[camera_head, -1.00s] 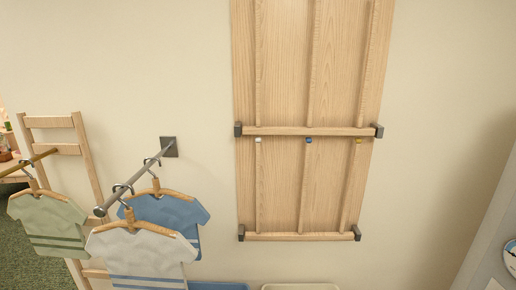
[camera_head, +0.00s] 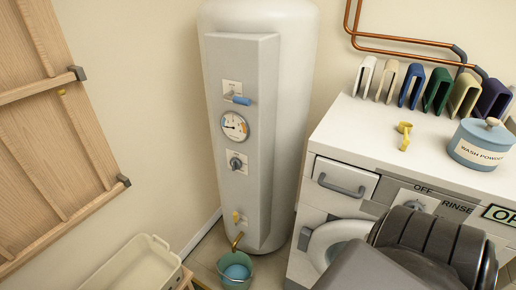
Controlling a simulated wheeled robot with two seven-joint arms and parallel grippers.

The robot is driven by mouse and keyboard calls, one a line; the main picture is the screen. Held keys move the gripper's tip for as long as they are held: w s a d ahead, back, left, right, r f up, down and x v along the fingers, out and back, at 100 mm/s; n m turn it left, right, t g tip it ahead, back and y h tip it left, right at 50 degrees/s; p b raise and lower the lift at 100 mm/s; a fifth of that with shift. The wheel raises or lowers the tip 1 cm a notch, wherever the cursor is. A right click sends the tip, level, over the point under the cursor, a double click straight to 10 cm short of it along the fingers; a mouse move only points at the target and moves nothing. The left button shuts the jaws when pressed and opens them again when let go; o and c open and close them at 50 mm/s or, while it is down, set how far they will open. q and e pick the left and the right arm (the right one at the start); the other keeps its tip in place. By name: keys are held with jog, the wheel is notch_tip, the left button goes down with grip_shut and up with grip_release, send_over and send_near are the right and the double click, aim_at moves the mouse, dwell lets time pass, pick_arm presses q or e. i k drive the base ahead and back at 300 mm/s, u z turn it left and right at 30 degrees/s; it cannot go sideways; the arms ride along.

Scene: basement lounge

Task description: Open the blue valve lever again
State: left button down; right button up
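The blue valve lever (camera_head: 238,99) is at the top of the grey front panel (camera_head: 262,150) of a tall white tank (camera_head: 293,60). It sits on a small white plate and its blue handle lies about level, pointing right. The plate's label is too small to read. Neither gripper shows; a dark grey part at the lower right appears to be a link of my arm, well away from the lever.
Below the lever are a round gauge (camera_head: 234,126), a dark knob (camera_head: 236,163) and a yellow tap (camera_head: 238,216) above a teal bucket (camera_head: 236,268). A white washer cabinet (camera_head: 335,145) stands right. A cream tub (camera_head: 132,262) lies left.

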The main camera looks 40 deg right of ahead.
aim_at(243, 101)
jog(key=z, duration=1.05)
jog(key=k, duration=0.85)
jog(key=u, duration=0.5)
